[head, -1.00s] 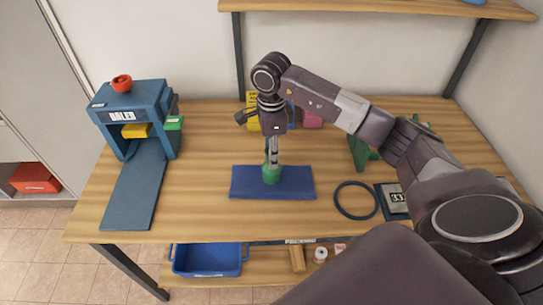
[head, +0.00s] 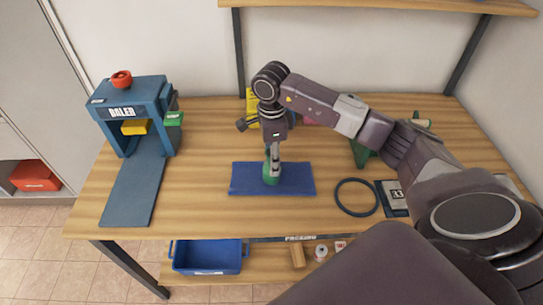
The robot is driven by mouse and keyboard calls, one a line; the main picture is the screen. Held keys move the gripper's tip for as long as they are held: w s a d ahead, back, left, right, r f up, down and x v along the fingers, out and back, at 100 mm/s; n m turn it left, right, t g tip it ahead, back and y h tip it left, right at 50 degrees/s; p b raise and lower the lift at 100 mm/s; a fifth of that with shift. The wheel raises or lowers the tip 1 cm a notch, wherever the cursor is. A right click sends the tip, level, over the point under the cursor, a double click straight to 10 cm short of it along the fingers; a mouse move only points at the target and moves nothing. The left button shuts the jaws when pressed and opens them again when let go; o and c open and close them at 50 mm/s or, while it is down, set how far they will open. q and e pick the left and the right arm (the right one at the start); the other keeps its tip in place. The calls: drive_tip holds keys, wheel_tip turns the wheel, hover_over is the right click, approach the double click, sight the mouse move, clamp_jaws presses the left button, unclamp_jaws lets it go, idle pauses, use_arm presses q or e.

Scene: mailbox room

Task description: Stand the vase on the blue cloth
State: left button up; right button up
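The green vase (head: 271,178) is upright over the middle of the blue cloth (head: 298,180), which lies flat on the wooden table. Its base appears to be at the cloth, but a small gap cannot be ruled out. My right gripper (head: 272,160) points straight down from above, with its fingers close together at the top of the vase. It appears shut on the vase, and the fingers hide the upper part of it. My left gripper is not in view.
A blue press (head: 130,110) with a long plate stands at the left. A dark ring (head: 356,198) and a framed number card (head: 393,197) lie right of the cloth. A green object (head: 363,154) stands behind them. A blue bin (head: 208,257) sits on the lower shelf.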

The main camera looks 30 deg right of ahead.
drive_tip(key=shift+o, duration=0.3)
drive_tip(key=shift+w+d, duration=0.2)
drive_tip(key=shift+w, duration=0.1)
drive_tip(key=shift+s+a+r+p, duration=0.15)
drive_tip(key=shift+r+p, duration=0.25)
drive_tip(key=shift+r, duration=0.2)
drive_tip(key=shift+r+p, duration=0.5)
drive_tip(key=r+b, duration=0.2)
drive_tip(key=shift+w+r, duration=0.2)
drive_tip(key=shift+r, duration=0.15)
wheel_tip(320, 180, up, 7)
drive_tip(key=shift+s+r+b, duration=0.1)
drive_tip(key=shift+r+b, duration=0.1)
drive_tip(key=shift+b, duration=0.65)
drive_tip(key=shift+r, duration=0.75)
drive_tip(key=shift+s+f, duration=0.15)
